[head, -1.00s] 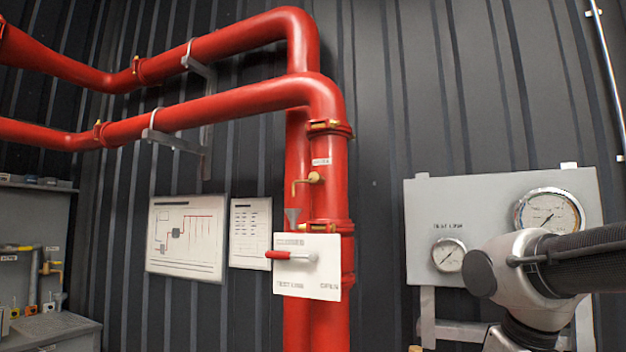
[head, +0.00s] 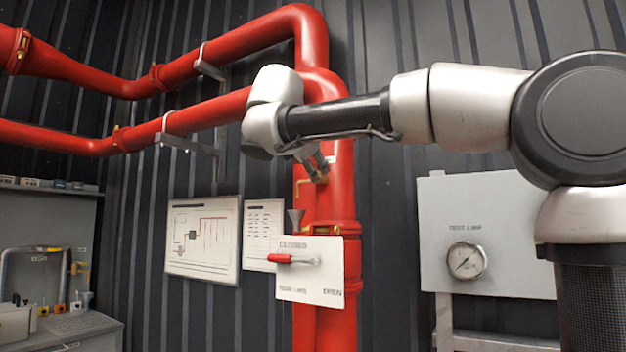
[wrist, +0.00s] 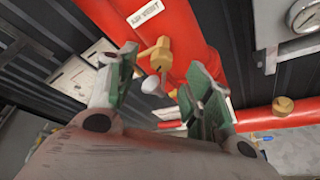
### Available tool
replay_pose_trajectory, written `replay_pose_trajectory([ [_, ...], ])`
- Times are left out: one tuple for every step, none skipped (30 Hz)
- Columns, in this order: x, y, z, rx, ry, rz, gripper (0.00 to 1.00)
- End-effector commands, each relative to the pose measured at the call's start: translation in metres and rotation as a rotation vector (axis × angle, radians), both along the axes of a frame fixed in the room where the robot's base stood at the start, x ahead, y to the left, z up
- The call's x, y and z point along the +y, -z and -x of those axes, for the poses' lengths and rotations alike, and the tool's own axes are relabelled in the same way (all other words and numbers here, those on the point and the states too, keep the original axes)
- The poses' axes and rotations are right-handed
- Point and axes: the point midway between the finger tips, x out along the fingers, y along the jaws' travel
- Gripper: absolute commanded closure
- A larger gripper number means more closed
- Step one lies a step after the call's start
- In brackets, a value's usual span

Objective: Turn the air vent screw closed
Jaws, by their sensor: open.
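The brass air vent screw (wrist: 157,52) sits on the red vertical pipe (wrist: 188,30), below a label reading AIR VENT (wrist: 146,13) in the wrist view. In the head view, the brass fitting's bent outlet (head: 301,186) shows, and its body is partly hidden by my gripper (head: 316,163). In the wrist view my gripper (wrist: 162,60) is open, with one green-padded finger on each side of the brass fitting. Nothing is held. I cannot tell whether either finger touches the screw.
A white plate with a red-handled lever (head: 293,260), marked CLOSED and OPEN, is below the vent. A small funnel (head: 295,217) is beside the pipe. A gauge panel (head: 490,205) stands right. Wall sheets (head: 203,238) hang left.

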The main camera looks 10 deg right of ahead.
Motion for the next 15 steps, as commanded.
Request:
replay_pose_trajectory([
  [-0.001, 0.003, -0.001, 0.021, -0.003, 0.035, 0.49],
  [-0.001, 0.004, -0.002, 0.029, -0.006, 0.047, 0.49],
  [-0.003, 0.005, -0.004, 0.034, -0.007, 0.057, 0.49],
  [-0.004, 0.006, -0.006, 0.038, -0.008, 0.062, 0.49],
  [-0.006, 0.007, -0.009, 0.039, -0.008, 0.063, 0.49],
  [-0.009, 0.008, -0.014, 0.039, -0.008, 0.063, 0.49],
  [-0.011, 0.01, -0.018, 0.04, -0.008, 0.062, 0.49],
  [-0.014, 0.011, -0.022, 0.04, -0.008, 0.062, 0.49],
  [-0.018, 0.013, -0.028, 0.04, -0.007, 0.061, 0.49],
  [-0.02, 0.015, -0.033, 0.04, -0.007, 0.061, 0.49],
  [-0.022, 0.016, -0.037, 0.039, -0.007, 0.061, 0.49],
  [-0.025, 0.018, -0.043, 0.04, -0.007, 0.06, 0.49],
  [-0.028, 0.019, -0.047, 0.039, -0.008, 0.06, 0.49],
  [-0.029, 0.021, -0.05, 0.04, -0.007, 0.06, 0.49],
  [-0.031, 0.022, -0.055, 0.039, -0.008, 0.059, 0.49],
])
